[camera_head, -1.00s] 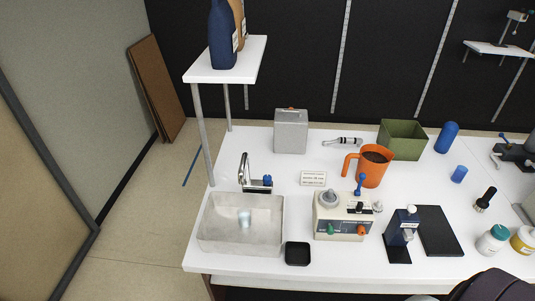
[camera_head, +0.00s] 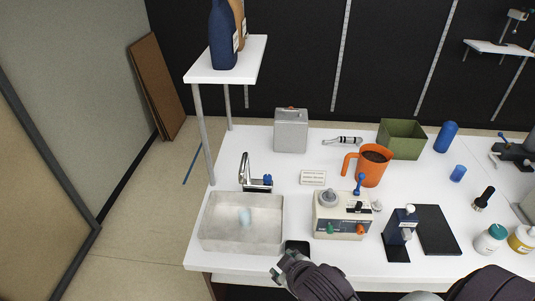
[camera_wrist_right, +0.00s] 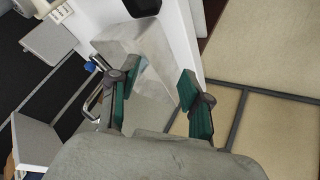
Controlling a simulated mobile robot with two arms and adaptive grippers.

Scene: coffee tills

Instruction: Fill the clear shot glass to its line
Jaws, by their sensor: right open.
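A small pale-blue, see-through glass (camera_head: 245,216), which looks like the clear shot glass, is in the grey sink basin (camera_head: 207,238). Its fill line and any liquid are too small to make out. A chrome tap (camera_head: 244,168) with a blue knob (camera_head: 267,180) stands behind the basin. My right gripper (camera_head: 280,270) is at the basin's front right corner, apart from the glass. My left gripper is not in view.
A black tray (camera_head: 297,246) sits beside the basin, partly hidden by my right arm. A bottle shelf (camera_head: 215,76) overhangs the back left.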

